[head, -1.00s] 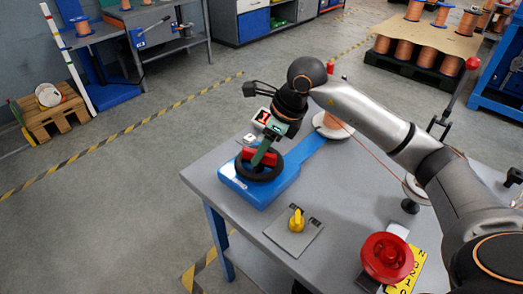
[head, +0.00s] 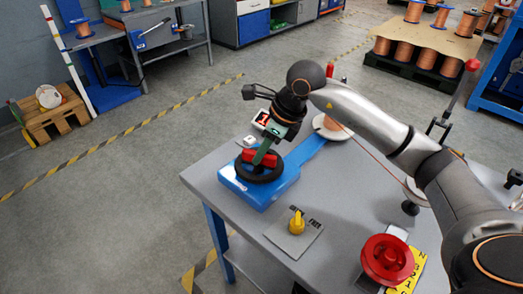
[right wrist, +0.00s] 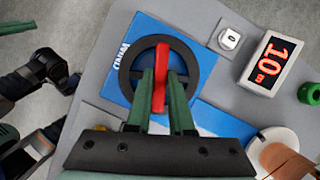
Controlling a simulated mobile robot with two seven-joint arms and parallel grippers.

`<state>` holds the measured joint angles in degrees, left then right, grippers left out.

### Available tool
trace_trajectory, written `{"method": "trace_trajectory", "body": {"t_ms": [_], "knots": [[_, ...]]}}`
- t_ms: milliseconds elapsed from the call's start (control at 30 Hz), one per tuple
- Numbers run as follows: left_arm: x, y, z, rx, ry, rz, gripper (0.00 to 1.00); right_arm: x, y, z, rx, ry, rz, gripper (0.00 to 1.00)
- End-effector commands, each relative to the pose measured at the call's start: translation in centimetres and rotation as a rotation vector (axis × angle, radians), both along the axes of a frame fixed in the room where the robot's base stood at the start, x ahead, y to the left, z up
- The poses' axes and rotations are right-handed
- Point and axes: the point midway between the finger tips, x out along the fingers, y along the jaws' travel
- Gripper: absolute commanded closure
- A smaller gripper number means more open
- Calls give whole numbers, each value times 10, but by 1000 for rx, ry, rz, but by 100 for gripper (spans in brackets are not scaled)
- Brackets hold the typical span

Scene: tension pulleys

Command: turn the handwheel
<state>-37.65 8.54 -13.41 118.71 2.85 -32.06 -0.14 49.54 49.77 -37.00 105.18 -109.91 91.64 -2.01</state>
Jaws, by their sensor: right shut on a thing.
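In the head view my right gripper (head: 264,154) comes down onto the wheel from above. Dark parts at the left edge of the right wrist view appear to be my left arm, with a green gripper part (right wrist: 15,27) cut off by the frame; its jaw state is unclear.
A copper spool (right wrist: 283,160) sits at the base's far end. A yellow knob (head: 297,222) and a red wheel (head: 387,259) are nearer on the table.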

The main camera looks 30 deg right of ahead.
Motion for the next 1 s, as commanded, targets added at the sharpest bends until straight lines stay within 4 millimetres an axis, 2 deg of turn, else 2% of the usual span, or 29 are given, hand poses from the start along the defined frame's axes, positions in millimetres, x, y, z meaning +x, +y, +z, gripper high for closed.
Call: {"method": "trace_trajectory", "body": {"t_ms": [167,500,767,800,1000], "knots": [[0,0,0,-1,0,-1,100,0,0,0,0,0,-4,100],[0,-1,-1,0,1,-1,100,0,0,1,-1,-1,-141,100],[-3,-1,-3,0,7,-1,100,0,0,1,0,-1,-145,100],[-3,-1,-3,0,8,-1,100,0,0,1,0,-1,-145,78],[-6,-1,-4,0,15,-1,100,0,1,1,0,0,-145,55]]}}
